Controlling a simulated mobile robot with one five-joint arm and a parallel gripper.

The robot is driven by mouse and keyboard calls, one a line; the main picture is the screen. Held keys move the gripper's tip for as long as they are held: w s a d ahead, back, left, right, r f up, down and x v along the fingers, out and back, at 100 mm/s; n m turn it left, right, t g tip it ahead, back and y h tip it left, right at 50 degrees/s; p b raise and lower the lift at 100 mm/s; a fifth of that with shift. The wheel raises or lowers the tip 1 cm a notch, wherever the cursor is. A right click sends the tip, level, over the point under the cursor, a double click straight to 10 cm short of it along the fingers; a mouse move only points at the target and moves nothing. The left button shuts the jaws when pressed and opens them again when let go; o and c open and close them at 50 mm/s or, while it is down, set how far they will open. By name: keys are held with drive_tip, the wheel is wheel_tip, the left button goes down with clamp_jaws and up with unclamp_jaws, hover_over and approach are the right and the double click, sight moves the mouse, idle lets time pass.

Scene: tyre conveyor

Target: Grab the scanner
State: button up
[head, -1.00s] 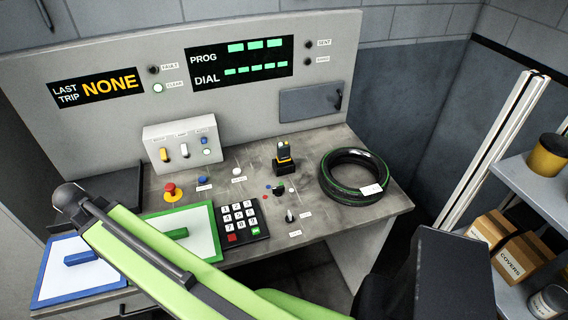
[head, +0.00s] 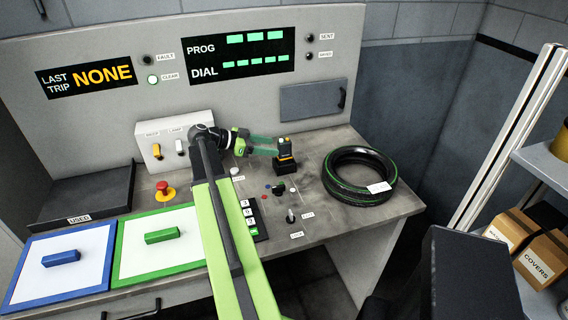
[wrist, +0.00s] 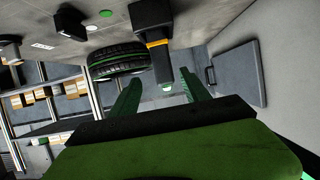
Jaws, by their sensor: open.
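The scanner (head: 284,145) is a small dark upright device with a yellow band. It stands in a black holder (head: 286,167) on the grey worktop. In the wrist view the scanner (wrist: 162,65) appears upside down, near the middle, below its holder (wrist: 150,14). My gripper (head: 274,146) is open, with green fingers pointing right at the scanner's upper part. In the wrist view the fingertips (wrist: 159,77) lie on either side of the scanner in the picture. I cannot tell whether they reach around it or touch it.
A black tyre (head: 360,176) with a green stripe and white label lies right of the scanner. Knobs and a red stop button (head: 165,191) are on the worktop. A tall panel (head: 215,95) rises behind. My arm partly hides the keypad (head: 251,216).

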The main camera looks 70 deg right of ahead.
sight(279, 147)
drive_tip(key=b+x, duration=0.1)
drive_tip(key=x, duration=0.3)
drive_tip(key=shift+s+d+f, duration=0.2)
drive_tip(key=shift+d, duration=0.05)
drive_tip(key=b+x, duration=0.2)
drive_tip(key=x, duration=0.3)
drive_tip(key=shift+d+f, duration=0.1)
drive_tip(key=shift+d, duration=0.15)
drive_tip(key=shift+w, duration=0.1)
clamp_jaws()
